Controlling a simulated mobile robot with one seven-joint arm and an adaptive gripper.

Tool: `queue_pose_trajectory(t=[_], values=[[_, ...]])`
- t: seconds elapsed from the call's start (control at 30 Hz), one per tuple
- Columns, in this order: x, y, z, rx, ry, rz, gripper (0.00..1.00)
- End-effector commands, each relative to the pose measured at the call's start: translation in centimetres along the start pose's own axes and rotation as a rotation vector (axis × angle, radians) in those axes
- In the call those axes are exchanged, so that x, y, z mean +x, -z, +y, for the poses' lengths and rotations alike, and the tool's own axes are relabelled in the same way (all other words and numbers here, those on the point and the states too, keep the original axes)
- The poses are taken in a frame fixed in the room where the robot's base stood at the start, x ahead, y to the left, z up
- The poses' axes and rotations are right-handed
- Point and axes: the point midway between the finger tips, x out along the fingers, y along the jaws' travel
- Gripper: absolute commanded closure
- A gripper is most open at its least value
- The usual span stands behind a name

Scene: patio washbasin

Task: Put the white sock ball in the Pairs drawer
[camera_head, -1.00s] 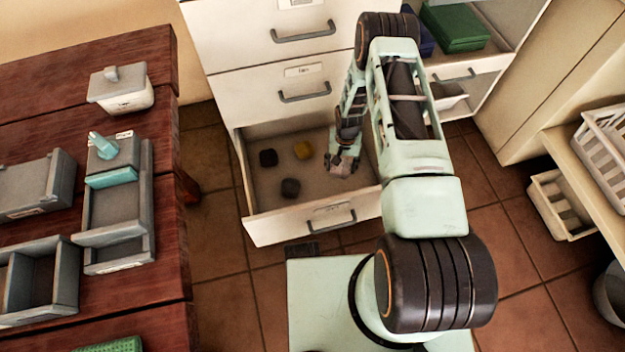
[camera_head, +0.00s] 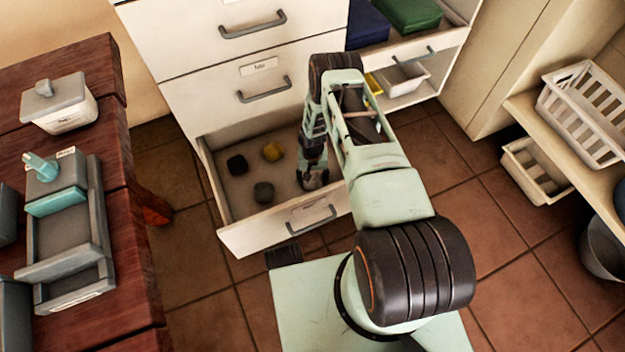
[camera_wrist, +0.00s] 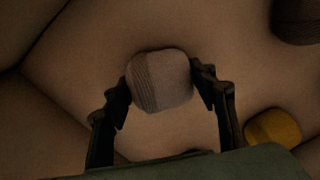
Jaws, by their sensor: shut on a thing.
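The white sock ball (camera_wrist: 160,82) is between the two fingers of my gripper (camera_wrist: 165,85) in the wrist view. It looks pale, with a ribbed left part. My gripper is shut on it, with a finger against each side. In the head view my gripper (camera_head: 312,180) reaches down inside the open bottom drawer (camera_head: 262,236), at its right side. The ball is hard to make out there. The drawer's label is too small to read. Whether the ball touches the drawer floor I cannot tell.
In the drawer lie a black ball (camera_head: 237,164), a yellow ball (camera_head: 273,151) and a grey ball (camera_head: 263,192), left of my gripper. Shut drawers (camera_head: 225,85) rise above. A wooden table (camera_head: 128,318) stands at left, a shelf with a white basket (camera_head: 585,112) at right.

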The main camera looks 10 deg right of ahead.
Motion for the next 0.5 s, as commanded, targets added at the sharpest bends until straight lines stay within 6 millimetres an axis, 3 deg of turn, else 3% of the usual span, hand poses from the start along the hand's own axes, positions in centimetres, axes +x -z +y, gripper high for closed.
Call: queue_pose_trajectory(t=[0.27,0.3,0.43,0.5], values=[[0.29,0.06,0.00,0.000,0.000,0.001,0.71],[0.14,0.06,0.00,0.000,0.000,0.001,0.44],[0.10,0.05,0.00,0.000,0.000,0.001,0.30],[0.10,0.04,0.00,0.000,0.000,0.001,0.30]])
